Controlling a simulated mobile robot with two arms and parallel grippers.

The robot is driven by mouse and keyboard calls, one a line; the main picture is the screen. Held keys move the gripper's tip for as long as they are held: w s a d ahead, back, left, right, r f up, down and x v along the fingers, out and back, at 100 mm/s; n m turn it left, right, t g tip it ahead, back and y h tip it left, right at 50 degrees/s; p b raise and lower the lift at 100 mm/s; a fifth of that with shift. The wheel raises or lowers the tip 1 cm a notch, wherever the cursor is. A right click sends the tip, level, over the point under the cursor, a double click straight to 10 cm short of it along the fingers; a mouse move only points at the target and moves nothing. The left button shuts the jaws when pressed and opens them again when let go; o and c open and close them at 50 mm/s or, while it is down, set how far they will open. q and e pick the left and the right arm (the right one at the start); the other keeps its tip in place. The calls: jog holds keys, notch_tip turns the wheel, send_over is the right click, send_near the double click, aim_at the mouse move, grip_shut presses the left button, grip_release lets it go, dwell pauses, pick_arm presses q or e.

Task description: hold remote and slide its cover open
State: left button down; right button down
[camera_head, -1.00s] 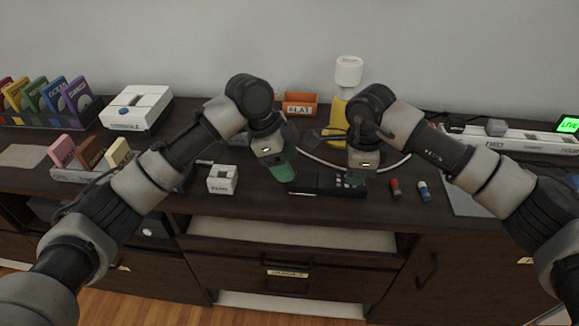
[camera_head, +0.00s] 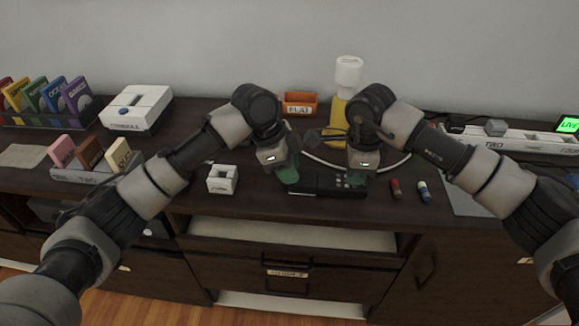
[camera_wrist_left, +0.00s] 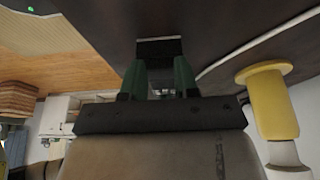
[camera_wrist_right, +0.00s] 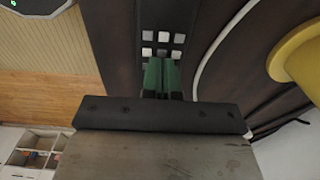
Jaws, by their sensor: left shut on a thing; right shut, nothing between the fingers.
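The black remote (camera_head: 325,184) lies on the dark desk top near its front edge. Its light buttons show at its right end and in the right wrist view (camera_wrist_right: 162,44). My left gripper (camera_head: 289,176) is down at the remote's left end, shut on it. In the left wrist view the green fingers (camera_wrist_left: 159,80) stand on either side of the remote's dark end (camera_wrist_left: 159,47). My right gripper (camera_head: 356,179) is shut and empty over the button end, its fingertips (camera_wrist_right: 162,75) together just by the buttons. Whether they touch the remote I cannot tell.
A red battery (camera_head: 395,188) and a blue-and-white one (camera_head: 424,191) stand right of the remote. A small white box (camera_head: 222,179) sits to the left. A yellow-and-white bottle (camera_head: 337,120), a cable (camera_head: 315,160) and an orange tray (camera_head: 299,103) are behind.

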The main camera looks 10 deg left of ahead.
pick_arm(q)
jog(key=a, duration=0.5)
jog(key=shift+a, duration=0.1)
pick_arm(e)
jog(key=shift+s+f, duration=0.1)
jog(key=shift+f, duration=0.25)
pick_arm(q)
jog(key=c, duration=0.8)
grip_release()
jog(key=shift+r, duration=0.1)
jog(key=v, duration=1.2)
jog(key=shift+s, duration=0.15)
